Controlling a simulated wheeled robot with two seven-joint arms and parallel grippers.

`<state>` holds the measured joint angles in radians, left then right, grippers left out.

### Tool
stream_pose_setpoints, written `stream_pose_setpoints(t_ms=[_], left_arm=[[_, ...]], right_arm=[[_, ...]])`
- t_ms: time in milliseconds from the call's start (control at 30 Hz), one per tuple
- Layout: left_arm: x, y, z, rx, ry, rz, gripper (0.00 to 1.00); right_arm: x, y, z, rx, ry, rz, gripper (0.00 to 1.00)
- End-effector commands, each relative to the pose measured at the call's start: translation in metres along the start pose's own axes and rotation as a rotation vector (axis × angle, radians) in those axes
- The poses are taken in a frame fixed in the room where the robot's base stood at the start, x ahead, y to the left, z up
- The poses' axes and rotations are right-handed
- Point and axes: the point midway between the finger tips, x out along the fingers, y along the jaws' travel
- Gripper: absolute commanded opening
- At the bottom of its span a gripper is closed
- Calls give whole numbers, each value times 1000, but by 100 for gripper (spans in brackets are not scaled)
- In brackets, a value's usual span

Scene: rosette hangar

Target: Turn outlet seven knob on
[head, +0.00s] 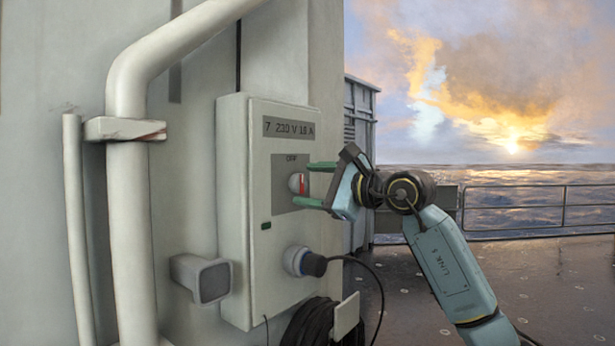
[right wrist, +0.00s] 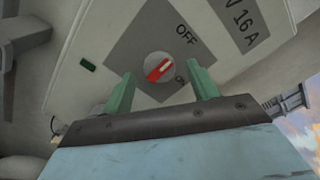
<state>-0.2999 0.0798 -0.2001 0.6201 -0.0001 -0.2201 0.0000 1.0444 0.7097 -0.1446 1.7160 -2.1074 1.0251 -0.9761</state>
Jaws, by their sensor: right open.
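The outlet seven box (head: 232,200) is a pale wall box with a label (head: 288,128) reading "7 230 V 16 A". Its round white knob (head: 296,183) with a red pointer sits on a grey plate marked OFF at the top. In the right wrist view the knob (right wrist: 158,67) shows its red pointer, with OFF above and a partly covered second marking below right. My right gripper (head: 316,184) is open, its green fingers just in front of the plate, above and below the knob. In the right wrist view the fingers (right wrist: 162,88) stand apart, with the knob between and beyond them. My left gripper is not in view.
A black plug (head: 314,265) with a cable sits in the socket below the knob. A coiled cable (head: 310,322) hangs under the box. A thick white pipe (head: 127,200) and a grey bracket (head: 203,278) stand left. Open deck (head: 560,285) and a railing lie right.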

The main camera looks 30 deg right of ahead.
Motion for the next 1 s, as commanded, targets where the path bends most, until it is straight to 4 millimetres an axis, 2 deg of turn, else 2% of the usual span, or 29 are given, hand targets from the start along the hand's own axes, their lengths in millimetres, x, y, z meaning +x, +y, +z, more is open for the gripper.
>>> stream_pose_setpoints(t_ms=[167, 467, 800, 1000], left_arm=[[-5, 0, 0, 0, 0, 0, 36], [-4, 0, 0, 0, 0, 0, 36], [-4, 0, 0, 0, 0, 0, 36], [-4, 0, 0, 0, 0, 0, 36]], right_arm=[[12, 0, 1, 1, -1, 2, 59], [14, 1, 0, 0, 0, 1, 58], [14, 1, 0, 0, 0, 1, 15], [14, 1, 0, 12, 0, 2, 15]])
